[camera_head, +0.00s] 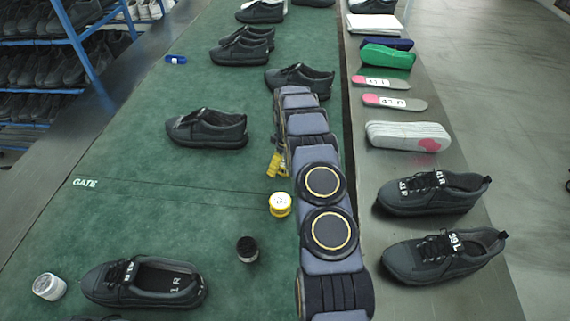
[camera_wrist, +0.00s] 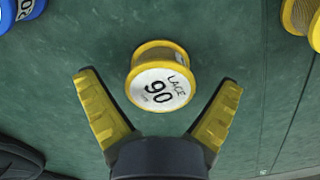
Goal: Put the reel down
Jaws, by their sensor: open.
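The reel (camera_wrist: 158,85) has yellow rims and a white label reading "LACE 90". In the wrist view it sits on the green surface (camera_wrist: 80,45), ahead of and between the spread fingers, with visible gaps on both sides. My gripper (camera_wrist: 157,85) is open, its yellow fingers apart from the reel. In the head view my gripper (camera_head: 277,164) is low over the green belt (camera_head: 150,220), partly behind my arm. There I cannot clearly tell the reel from the yellow fingers.
A second yellow reel (camera_head: 280,204) stands nearby; a blue reel (camera_wrist: 20,10) shows in the wrist view. A black reel (camera_head: 247,249), a white reel (camera_head: 48,286) and several black shoes (camera_head: 207,128) stand on the belt. The belt around the GATE mark (camera_head: 85,183) is clear.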

